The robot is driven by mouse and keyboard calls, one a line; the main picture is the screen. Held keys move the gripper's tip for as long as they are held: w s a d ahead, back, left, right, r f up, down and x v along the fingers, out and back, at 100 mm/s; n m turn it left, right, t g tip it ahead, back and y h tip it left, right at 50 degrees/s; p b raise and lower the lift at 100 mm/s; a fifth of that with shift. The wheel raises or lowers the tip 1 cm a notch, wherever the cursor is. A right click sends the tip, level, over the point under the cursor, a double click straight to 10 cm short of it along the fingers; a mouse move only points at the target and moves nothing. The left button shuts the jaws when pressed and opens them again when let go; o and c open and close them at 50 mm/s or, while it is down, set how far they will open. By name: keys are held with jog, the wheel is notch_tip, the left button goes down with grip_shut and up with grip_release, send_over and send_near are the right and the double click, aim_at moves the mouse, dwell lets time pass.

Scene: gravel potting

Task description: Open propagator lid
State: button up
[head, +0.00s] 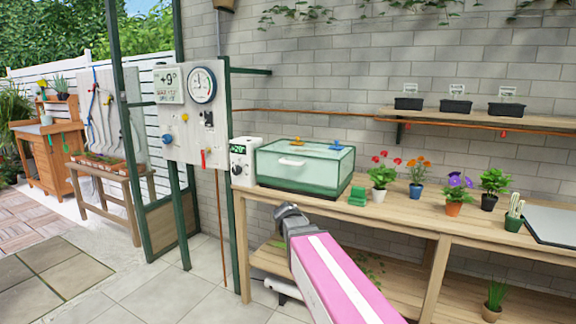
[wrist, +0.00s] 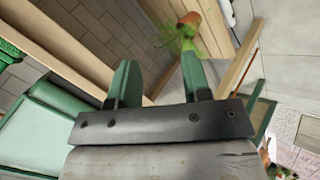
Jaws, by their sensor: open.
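The propagator (head: 300,178) is a green-tinted clear box with a dark base, standing on the left end of the wooden bench. Its lid (head: 318,150) looks closed, with a white handle (head: 292,162) on the front and orange and blue knobs on top. Part of a green-framed clear box, probably the propagator, shows at the left of the wrist view (wrist: 40,130). My gripper (wrist: 160,78) is open with nothing between its two green fingers. In the head view my arm's end is in front of the bench, below the propagator; the fingers cannot be made out there.
A white thermostat box (head: 242,162) stands left of the propagator, a small green block (head: 357,196) to its right. Several potted flowers line the bench (head: 420,213) further right. A lower shelf (head: 270,262) runs beneath. Paved floor (head: 190,290) lies open to the left.

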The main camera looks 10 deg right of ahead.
jog(key=w+a+r+n+t+h, duration=0.3)
jog(key=w+r, duration=0.5)
jog(key=r, duration=0.6)
jog(key=n+t, duration=0.3)
jog(key=t, duration=0.1)
send_near(289, 163)
jog(key=x, duration=1.1)
jog(key=shift+d, duration=0.1)
jog(key=shift+s, duration=0.1)
grip_shut()
